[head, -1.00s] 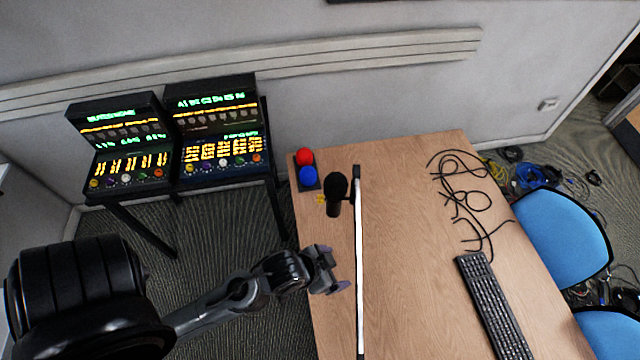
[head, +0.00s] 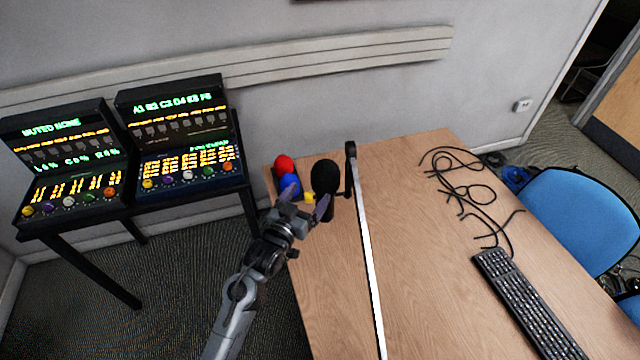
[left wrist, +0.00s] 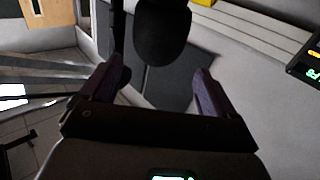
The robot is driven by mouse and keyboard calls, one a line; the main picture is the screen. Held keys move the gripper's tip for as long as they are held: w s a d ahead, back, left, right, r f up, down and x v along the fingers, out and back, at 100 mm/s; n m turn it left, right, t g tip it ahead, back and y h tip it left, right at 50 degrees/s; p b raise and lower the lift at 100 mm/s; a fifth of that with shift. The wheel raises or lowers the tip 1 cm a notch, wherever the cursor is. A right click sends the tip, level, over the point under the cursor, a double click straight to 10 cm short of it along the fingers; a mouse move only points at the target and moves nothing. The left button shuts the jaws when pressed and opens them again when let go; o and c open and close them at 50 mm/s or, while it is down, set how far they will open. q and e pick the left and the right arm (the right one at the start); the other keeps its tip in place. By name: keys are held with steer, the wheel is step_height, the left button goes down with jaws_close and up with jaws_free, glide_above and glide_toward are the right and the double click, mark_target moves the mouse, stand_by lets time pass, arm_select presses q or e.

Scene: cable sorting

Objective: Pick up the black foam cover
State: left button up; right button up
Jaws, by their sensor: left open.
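The black foam cover (head: 325,174) is a dark rounded cap on the microphone, which is mounted on a black stand (head: 351,165) near the left side of the desk. My left gripper (head: 306,203) is open and empty, just below and left of the foam cover in the head view. In the left wrist view the foam cover (left wrist: 162,36) stands beyond and between the two spread purple fingers (left wrist: 156,92), with a gap to them. My right gripper is not in view.
Red (head: 284,164) and blue (head: 289,186) buttons sit at the desk's left back corner. A long white bar (head: 369,260) runs along the desk (head: 430,290). Black cables (head: 462,190) and a keyboard (head: 525,305) lie to the right. Two control consoles (head: 188,172) stand left.

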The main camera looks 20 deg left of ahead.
mark_target(319, 181)
arm_select(q)
steer(key=w, duration=0.4)
steer(key=shift+w+d+r, duration=0.1)
steer(key=shift+w+d, duration=0.3)
steer(key=shift+w, duration=0.75)
steer(key=shift+w+d+f, duration=0.15)
steer(key=shift+w, duration=0.85)
steer(key=shift+w+d+f, duration=0.1)
steer(key=shift+w+f, duration=0.05)
steer(key=shift+w, duration=0.85)
steer(key=c, duration=0.7)
steer(key=shift+r, duration=0.1)
